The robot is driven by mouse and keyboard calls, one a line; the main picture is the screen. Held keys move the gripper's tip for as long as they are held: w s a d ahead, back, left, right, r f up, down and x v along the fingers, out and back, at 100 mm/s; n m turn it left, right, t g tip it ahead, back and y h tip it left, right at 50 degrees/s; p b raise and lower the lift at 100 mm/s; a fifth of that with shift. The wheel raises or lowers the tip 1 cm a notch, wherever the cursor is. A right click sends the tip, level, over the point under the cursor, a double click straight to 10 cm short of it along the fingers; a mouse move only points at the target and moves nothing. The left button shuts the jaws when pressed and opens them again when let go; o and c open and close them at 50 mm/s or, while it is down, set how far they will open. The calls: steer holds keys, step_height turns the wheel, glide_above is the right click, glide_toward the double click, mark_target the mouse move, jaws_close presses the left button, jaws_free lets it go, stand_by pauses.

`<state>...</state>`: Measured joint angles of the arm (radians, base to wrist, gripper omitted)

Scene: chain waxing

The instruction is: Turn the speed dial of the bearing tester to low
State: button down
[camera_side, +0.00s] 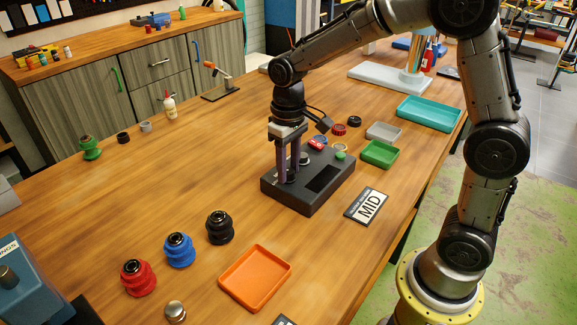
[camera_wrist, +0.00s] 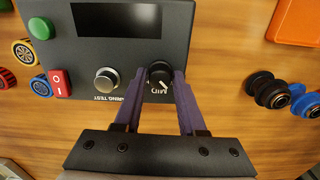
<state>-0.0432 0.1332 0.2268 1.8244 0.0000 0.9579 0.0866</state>
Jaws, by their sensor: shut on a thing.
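The bearing tester (camera_side: 322,196) is a dark box with a black screen panel on the wooden table. Its speed dial (camera_wrist: 161,72) is a small black knob with a white pointer line, beside an upside-down "MID" marking in the wrist view. My gripper (camera_wrist: 159,84) points down, its purple fingers on both sides of the dial and shut on it. In the side view my gripper (camera_side: 287,179) hides the dial.
Close to the dial are a silver knob (camera_wrist: 107,81), a red rocker switch (camera_wrist: 60,83) and a green button (camera_wrist: 41,28). Rings and small trays lie behind the tester. Black, blue and red stacked parts and an orange tray (camera_side: 255,278) stand in front.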

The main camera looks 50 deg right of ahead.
mark_target(289, 170)
steer(key=shift+n, duration=0.3)
steer(key=shift+r, duration=0.1)
steer(key=shift+c, duration=2.4)
jaws_free()
step_height(289, 170, up, 14)
